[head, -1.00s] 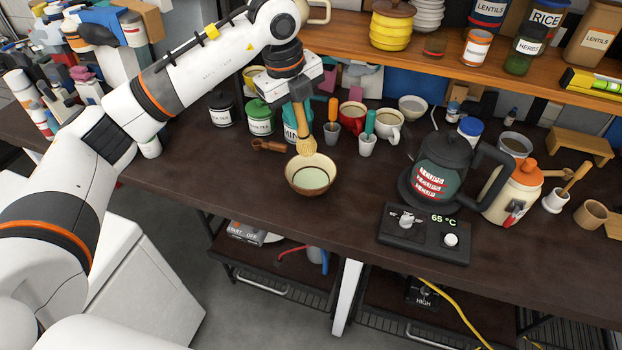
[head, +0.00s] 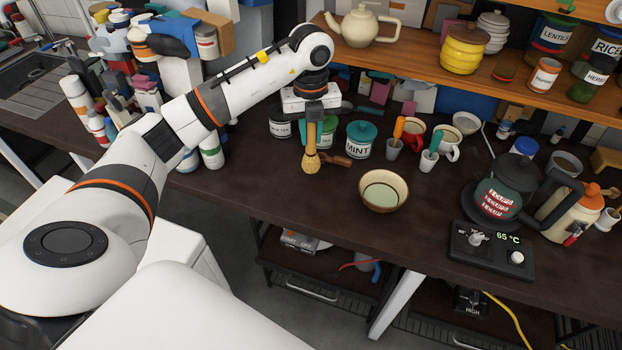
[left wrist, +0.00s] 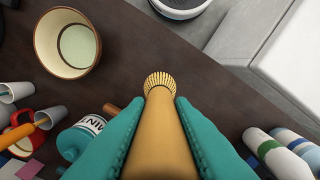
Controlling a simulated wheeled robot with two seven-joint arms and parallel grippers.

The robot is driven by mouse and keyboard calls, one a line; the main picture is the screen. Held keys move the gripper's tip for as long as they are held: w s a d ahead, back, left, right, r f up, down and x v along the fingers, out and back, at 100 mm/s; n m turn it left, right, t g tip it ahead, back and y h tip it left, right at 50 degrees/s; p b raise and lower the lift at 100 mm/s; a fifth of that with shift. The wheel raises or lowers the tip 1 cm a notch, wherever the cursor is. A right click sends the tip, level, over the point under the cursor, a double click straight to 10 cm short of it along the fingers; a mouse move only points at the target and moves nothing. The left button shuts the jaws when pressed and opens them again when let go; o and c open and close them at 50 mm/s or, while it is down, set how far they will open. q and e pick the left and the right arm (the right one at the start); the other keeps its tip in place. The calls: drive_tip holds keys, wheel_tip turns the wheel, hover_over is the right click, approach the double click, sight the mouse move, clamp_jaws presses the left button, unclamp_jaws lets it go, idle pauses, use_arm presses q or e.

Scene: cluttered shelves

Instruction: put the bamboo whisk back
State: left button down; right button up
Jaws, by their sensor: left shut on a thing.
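My left gripper (head: 313,112) is shut on the bamboo whisk (head: 312,160) and holds it upright with the tines pointing down. In the left wrist view the whisk (left wrist: 165,125) runs between the two teal fingers. The whisk hangs to the left of the tea bowl (head: 382,204), apart from it. The bowl is cream inside with a tan outer wall and pale green in its bottom; it also shows at the upper left of the left wrist view (left wrist: 44,40). My right gripper is out of the frames.
A green-lidded MINT jar (head: 358,148) stands behind and right of the whisk. Cups holding tools and a red mug (head: 412,138) are further right. The kettle (head: 500,195) stands by a 65 °C control panel (head: 490,250). The counter front left of the bowl is clear.

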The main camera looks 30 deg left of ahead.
sight(315, 154)
use_arm(q)
drive_tip(key=f, duration=0.3)
drive_tip(key=d+f+p, duration=0.1)
drive_tip(key=f, duration=0.1)
drive_tip(key=shift+w+f, duration=0.2)
drive_tip(key=shift+w, duration=0.05)
drive_tip(key=shift+f, duration=0.3)
wheel_tip(315, 154, down, 3)
drive_tip(key=shift+s+a+f+p, duration=0.1)
drive_tip(key=shift+s+a+p, duration=0.05)
drive_tip(key=shift+p, duration=0.45)
drive_tip(key=shift+f, duration=0.3)
drive_tip(key=c, duration=1.4)
unclamp_jaws()
drive_tip(key=shift+o, duration=0.7)
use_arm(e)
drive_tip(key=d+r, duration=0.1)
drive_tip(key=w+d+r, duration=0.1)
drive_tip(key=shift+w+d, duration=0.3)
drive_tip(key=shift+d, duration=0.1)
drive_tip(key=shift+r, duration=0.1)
